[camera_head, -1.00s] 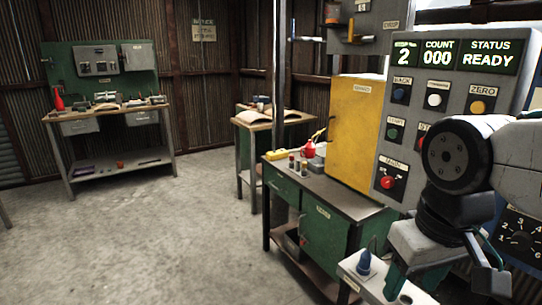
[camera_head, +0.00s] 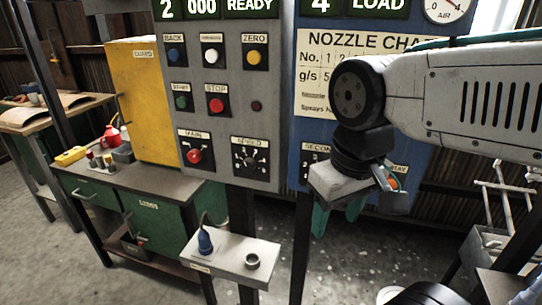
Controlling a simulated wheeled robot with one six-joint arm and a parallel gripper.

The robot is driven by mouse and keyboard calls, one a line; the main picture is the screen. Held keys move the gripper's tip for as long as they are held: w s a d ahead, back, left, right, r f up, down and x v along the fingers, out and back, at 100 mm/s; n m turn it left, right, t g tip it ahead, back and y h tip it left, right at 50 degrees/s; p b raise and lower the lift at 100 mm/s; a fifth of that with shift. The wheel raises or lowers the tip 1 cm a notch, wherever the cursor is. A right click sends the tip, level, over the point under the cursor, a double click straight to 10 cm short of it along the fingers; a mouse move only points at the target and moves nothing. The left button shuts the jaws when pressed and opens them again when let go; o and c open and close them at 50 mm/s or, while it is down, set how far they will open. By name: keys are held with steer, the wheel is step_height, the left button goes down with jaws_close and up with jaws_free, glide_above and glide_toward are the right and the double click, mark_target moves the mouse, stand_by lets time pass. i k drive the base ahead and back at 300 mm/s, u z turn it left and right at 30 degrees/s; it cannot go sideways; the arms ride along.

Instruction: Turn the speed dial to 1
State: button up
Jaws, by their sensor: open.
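The speed dial (camera_head: 250,157) is a dark knob on a black plate, low on the right of the grey control panel (camera_head: 264,92), under a SPEED label. Its pointer and the numbers around it are too small to read for certain. My gripper (camera_head: 348,208) hangs to the right of the dial and a little lower in the picture, apart from it, in front of the blue panel. It is open and appears empty. Its teal fingers are partly hidden by the gripper body.
The red MAIN knob (camera_head: 194,156) sits left of the dial, and the red STOP button (camera_head: 215,105) is above. A small shelf (camera_head: 232,262) with a blue bottle (camera_head: 205,242) juts out below. The blue panel (camera_head: 310,120) stands close on the right.

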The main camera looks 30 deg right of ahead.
mark_target(248, 165)
steer(key=u, duration=1.2)
steer(key=k, duration=0.7)
steer(key=z, duration=0.9)
steer(key=i, duration=0.5)
steer(key=u, duration=0.05)
